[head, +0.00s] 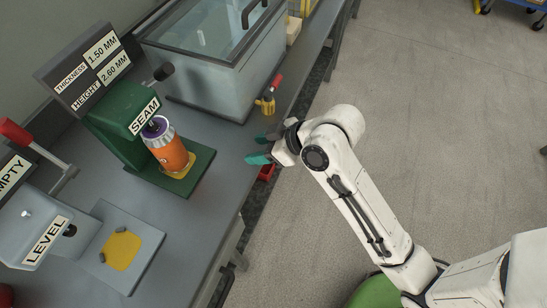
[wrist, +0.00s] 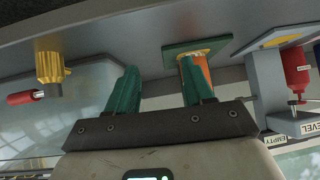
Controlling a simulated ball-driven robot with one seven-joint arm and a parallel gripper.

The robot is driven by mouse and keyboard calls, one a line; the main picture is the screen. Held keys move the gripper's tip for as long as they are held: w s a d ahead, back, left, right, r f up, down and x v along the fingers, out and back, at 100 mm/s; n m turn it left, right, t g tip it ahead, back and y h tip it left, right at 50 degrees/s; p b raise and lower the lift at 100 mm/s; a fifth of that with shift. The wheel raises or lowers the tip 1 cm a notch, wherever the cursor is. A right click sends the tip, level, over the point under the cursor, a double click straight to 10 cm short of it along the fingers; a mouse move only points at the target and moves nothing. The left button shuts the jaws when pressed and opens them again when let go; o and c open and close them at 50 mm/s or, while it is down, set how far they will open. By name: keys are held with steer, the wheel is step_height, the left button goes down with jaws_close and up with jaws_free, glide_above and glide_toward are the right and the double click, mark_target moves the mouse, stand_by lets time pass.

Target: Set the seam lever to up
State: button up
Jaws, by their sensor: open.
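The green seamer (head: 118,122) with the SEAM label stands on the bench at left in the head view. A black knob (head: 163,72) sticks out at its upper right, and I take it for the seam lever's end; most of its arm is hidden. An orange can (head: 170,150) with a purple-grey top stands on the seamer's base under the head. My gripper (head: 261,147) is open and empty, right of the seamer and apart from it, by the bench edge. In the wrist view its teal fingers (wrist: 160,88) are spread, with the orange can (wrist: 204,72) partly behind one.
The LEVEL machine (head: 35,232) with a red-handled lever (head: 17,132) stands at lower left. A glass-lidded tank (head: 205,85) is behind the seamer. A yellow fitting with a red handle (head: 266,104) sits near the bench edge. Open floor lies right of the bench.

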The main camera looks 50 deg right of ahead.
steer(key=shift+m+g+h, duration=0.5)
steer(key=shift+g, duration=0.4)
steer(key=shift+s+d+f, duration=0.15)
steer(key=shift+s+f, duration=0.6)
steer(key=shift+s, duration=0.15)
steer(key=shift+s+d+f, duration=0.1)
steer(key=shift+s+f, duration=0.6)
steer(key=shift+s, duration=0.2)
